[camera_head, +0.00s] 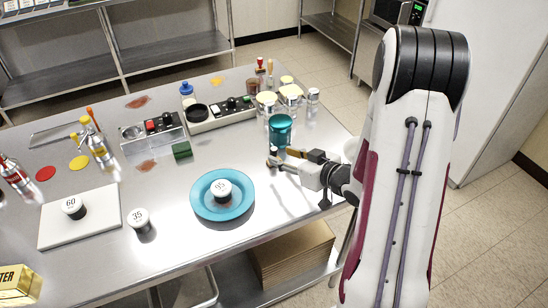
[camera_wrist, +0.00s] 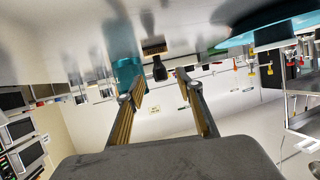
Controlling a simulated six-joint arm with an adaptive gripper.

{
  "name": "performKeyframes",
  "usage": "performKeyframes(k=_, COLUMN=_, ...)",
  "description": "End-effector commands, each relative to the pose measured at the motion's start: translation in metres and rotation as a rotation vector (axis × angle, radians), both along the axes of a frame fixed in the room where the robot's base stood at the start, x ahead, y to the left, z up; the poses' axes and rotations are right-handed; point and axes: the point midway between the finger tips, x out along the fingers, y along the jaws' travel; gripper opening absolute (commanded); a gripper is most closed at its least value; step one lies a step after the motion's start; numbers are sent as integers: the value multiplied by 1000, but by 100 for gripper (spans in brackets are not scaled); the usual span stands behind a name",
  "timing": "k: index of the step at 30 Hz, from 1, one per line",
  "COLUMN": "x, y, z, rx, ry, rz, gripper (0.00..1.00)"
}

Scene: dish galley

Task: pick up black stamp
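In the wrist view, a small stamp (camera_wrist: 158,68) with a black handle and a brown block end stands on the steel table, which fills the top of that picture. It is beyond my fingertips, roughly in line with the gap between them. My gripper (camera_wrist: 165,95) is open, with nothing between its tan-padded fingers. In the head view, my gripper (camera_head: 281,157) is low over the table's right side, just in front of the teal mug. I cannot clearly make out the stamp there.
The teal mug (camera_head: 281,131) stands close to my gripper and also shows in the wrist view (camera_wrist: 125,65). A blue plate (camera_head: 203,205) holding a round weight is to the left. Jars (camera_head: 291,92) and control boxes (camera_head: 220,113) stand behind. The right table edge is near.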

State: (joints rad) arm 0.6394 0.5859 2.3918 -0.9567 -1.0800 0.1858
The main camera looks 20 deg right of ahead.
Motion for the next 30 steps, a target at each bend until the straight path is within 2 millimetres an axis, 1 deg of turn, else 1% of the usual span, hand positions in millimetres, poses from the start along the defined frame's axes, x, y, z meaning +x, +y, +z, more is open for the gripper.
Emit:
performKeyframes(k=5, x=11, y=4, z=-3, rx=1, ry=1, rz=3, gripper=36)
performKeyframes(k=12, x=36, y=9, z=-10, rx=1, ry=1, rz=2, gripper=36)
performKeyframes(k=15, x=43, y=11, z=-13, rx=0, ry=0, rz=2, gripper=36)
performKeyframes(k=19, x=47, y=12, z=-15, rx=0, ry=1, rz=1, gripper=36)
performKeyframes(k=30, x=47, y=11, z=-15, rx=0, ry=0, rz=0, gripper=36)
